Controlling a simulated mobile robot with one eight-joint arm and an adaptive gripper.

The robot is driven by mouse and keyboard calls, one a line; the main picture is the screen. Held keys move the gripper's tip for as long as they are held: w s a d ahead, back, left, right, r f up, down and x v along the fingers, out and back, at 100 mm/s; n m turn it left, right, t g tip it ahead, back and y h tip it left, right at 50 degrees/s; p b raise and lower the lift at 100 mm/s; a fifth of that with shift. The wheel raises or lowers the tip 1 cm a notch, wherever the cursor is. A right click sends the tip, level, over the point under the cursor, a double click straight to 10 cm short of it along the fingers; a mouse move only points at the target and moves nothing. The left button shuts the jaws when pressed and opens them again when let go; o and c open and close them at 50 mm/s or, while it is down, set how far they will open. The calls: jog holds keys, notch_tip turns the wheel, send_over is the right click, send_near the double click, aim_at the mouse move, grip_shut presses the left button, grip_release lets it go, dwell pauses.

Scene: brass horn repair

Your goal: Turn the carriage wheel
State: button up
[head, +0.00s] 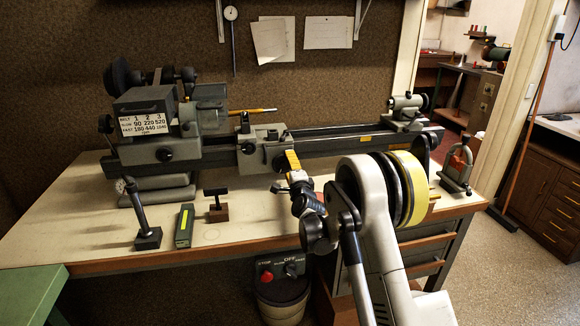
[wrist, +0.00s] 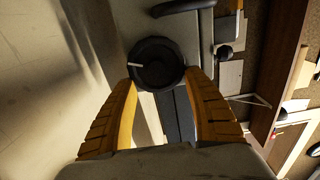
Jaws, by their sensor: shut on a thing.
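The lathe's carriage (head: 258,150) sits on the bed in the middle of the head view. The carriage wheel (wrist: 156,62) is a round black wheel with a pale mark on its left side in the wrist view. My gripper (wrist: 160,80) has its two yellow ribbed fingers on either side of the wheel, shut on its rim. In the head view my gripper (head: 292,160) is at the carriage's front right, and it and the arm hide most of the wheel there.
The headstock (head: 150,125) with its speed chart is at the left, the tailstock (head: 405,112) at the right. On the bench front stand a black post on a block (head: 147,238), a dark box with a yellow-green strip (head: 184,226) and a T-shaped tool (head: 217,206).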

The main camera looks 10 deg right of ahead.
jog(key=shift+a, duration=0.25)
dwell(0.6)
jog(key=o, duration=1.3)
jog(key=shift+s+a, duration=0.1)
jog(key=shift+a, duration=0.1)
jog(key=shift+d, duration=0.1)
jog(key=shift+s, duration=0.15)
jog(key=s, duration=1.1)
jog(key=shift+s, duration=0.35)
